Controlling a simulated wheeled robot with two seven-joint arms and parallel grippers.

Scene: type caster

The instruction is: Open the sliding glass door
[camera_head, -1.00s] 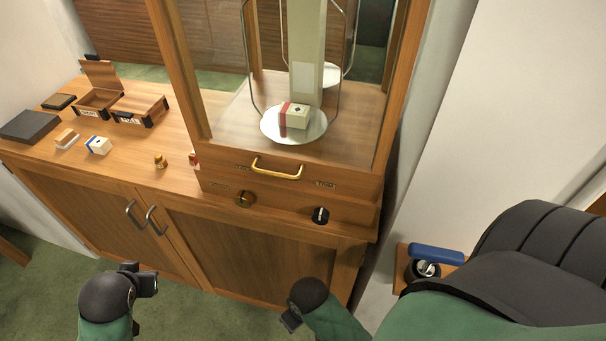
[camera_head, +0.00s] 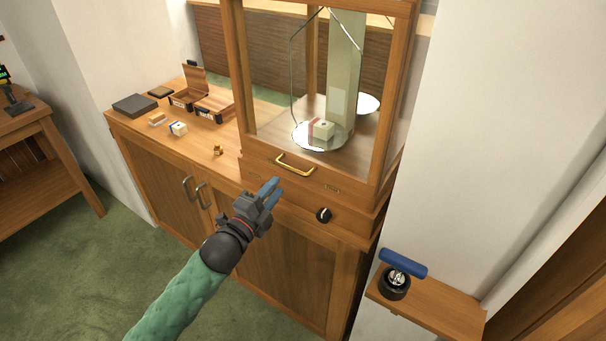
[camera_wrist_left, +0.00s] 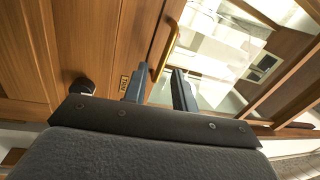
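The sliding glass door (camera_head: 315,85) is the front pane of a wood-framed balance case, and it looks closed. Its brass handle (camera_head: 295,166) is a horizontal bar on the wooden rail below the glass; it also shows in the left wrist view (camera_wrist_left: 165,50). My left gripper (camera_head: 272,192) is just below and left of the handle, its blue-grey fingers pointing at it. In the left wrist view the fingers (camera_wrist_left: 160,85) are apart and empty, and the handle's near end appears ahead of the gap. I see no contact. My right gripper is out of view.
A black knob (camera_head: 323,215) sits on the cabinet front right of my gripper. A small shelf (camera_head: 440,315) holds a blue-handled object (camera_head: 403,263) at the lower right.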

